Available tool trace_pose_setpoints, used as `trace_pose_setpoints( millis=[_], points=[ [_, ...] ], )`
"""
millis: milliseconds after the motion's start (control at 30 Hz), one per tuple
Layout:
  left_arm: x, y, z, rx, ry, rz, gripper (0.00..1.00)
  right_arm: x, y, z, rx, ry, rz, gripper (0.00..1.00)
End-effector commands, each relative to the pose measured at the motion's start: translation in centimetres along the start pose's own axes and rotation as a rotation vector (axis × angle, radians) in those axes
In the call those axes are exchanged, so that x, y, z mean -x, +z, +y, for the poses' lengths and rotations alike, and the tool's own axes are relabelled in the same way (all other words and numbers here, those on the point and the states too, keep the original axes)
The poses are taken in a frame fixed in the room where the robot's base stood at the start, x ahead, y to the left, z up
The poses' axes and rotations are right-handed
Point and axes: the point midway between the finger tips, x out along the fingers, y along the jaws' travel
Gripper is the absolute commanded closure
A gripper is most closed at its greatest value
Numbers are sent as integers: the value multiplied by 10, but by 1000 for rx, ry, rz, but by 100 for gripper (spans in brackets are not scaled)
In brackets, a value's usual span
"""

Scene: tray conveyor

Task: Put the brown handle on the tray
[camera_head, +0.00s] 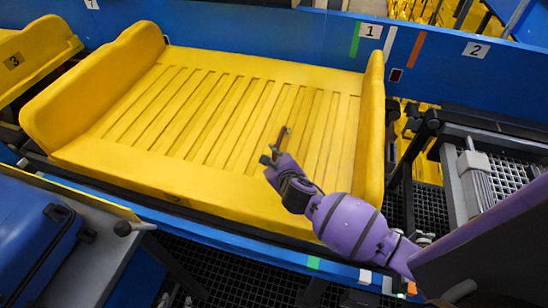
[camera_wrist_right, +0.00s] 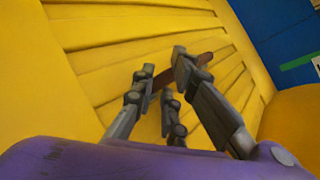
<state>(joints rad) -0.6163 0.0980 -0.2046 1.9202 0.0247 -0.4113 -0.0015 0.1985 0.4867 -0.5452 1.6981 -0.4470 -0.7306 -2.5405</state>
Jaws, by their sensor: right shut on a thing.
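The yellow tray (camera_head: 235,65) has a slatted floor and raised ends, and fills the middle of the head view. Its slats also fill much of the right wrist view (camera_wrist_right: 90,50). My right gripper (camera_head: 275,148) is over the right half of the tray floor. In the right wrist view its fingers (camera_wrist_right: 162,76) are closed around the brown handle (camera_wrist_right: 166,77), a thin bar partly hidden by them. I cannot tell whether the handle touches the slats. My left gripper is not in view.
A blue rail (camera_head: 240,30) with number labels runs behind the tray. Another yellow tray (camera_head: 38,50) stands at the far left. A blue case (camera_head: 35,235) lies at the lower left. A metal frame with mesh (camera_head: 505,170) is at the right. The tray's left part is clear.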

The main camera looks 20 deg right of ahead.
Motion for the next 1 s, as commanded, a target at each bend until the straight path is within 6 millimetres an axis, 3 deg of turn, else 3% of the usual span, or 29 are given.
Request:
trace_pose_setpoints(
  millis=[67,100,233,667,1000],
  points=[
    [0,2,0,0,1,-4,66,-1,-2,1,1,1,1,100],
    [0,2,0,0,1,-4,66,-1,-2,1,1,1,1,84],
    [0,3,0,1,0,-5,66,-1,-2,1,1,0,0,69],
    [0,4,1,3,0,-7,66,8,0,0,2,1,-1,69],
    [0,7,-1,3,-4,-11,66,78,0,0,2,2,-1,69]
  ],
)
